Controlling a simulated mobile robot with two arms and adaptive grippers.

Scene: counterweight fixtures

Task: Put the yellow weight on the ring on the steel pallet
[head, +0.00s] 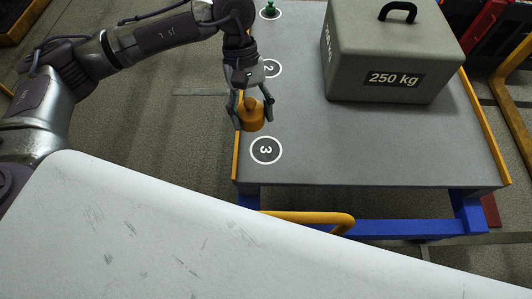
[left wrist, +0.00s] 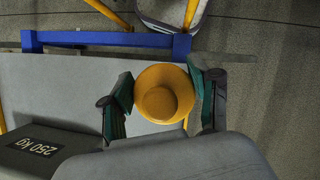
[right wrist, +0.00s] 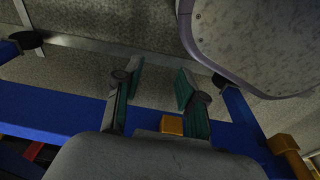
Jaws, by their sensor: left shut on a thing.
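The yellow weight (head: 252,116) is a round, knobbed piece held between the fingers of my left gripper (head: 251,112). It hangs over the left edge area of the steel pallet (head: 330,150), between ring 2 (head: 268,69) and ring 3 (head: 266,150) in the head view. In the left wrist view the weight (left wrist: 163,93) shows from above, with the fingers against both sides. A ring with a green weight (head: 270,10) lies at the top. My right gripper (right wrist: 155,95) is open in the right wrist view; it is out of the head view.
A big grey 250 kg block (head: 390,55) with a black handle stands on the pallet's far right part. The pallet has yellow side rails and a blue frame (head: 400,228). A yellow bar (head: 310,218) stands at its near side. A white, scratched surface (head: 200,240) fills the foreground.

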